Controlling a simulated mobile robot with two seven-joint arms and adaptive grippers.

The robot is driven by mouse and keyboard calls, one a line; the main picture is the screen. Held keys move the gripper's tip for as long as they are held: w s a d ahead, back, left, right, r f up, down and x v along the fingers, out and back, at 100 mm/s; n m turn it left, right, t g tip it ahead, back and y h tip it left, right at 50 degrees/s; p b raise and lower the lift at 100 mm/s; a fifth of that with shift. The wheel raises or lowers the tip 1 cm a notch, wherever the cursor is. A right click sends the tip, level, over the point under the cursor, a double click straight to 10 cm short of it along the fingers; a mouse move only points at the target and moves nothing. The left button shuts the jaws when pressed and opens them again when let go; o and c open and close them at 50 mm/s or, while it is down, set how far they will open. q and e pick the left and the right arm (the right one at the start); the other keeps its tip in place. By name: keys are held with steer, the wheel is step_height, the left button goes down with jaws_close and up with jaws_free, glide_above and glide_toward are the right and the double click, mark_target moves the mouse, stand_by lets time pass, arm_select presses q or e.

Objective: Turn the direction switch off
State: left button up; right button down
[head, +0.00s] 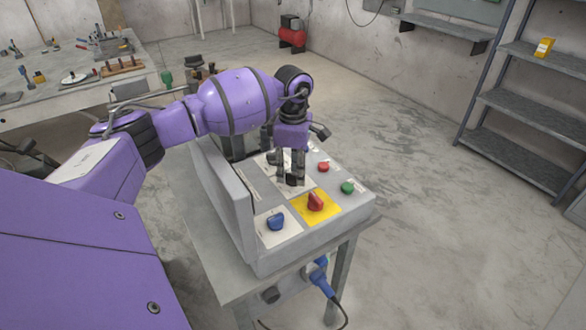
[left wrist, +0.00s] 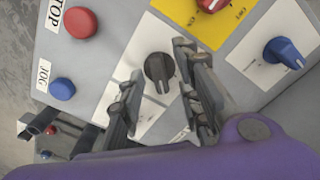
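A grey control box holds several switches. A black rotary knob (left wrist: 158,68) sits on a white plate in the left wrist view, its pointer toward the picture's bottom. I cannot read which switch is labelled direction. My left gripper (head: 291,181) is above this plate in the head view. In the left wrist view its open fingers (left wrist: 157,72) stand on either side of the black knob; I cannot tell whether they touch it. A red knob (head: 315,201) on a yellow plate and a blue knob (head: 276,221) on a white plate are nearby. My right gripper is not in view.
A red STOP button (left wrist: 80,22) and a blue JOG button (left wrist: 62,88) are beside the black knob's plate. A green button (head: 347,187) is near the box's right edge. A raised grey panel (head: 224,190) borders the box's left side. The floor to the right is clear.

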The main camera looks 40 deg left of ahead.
arm_select(q)
steer(key=shift+c, duration=0.2)
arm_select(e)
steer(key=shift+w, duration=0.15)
arm_select(q)
jaws_close()
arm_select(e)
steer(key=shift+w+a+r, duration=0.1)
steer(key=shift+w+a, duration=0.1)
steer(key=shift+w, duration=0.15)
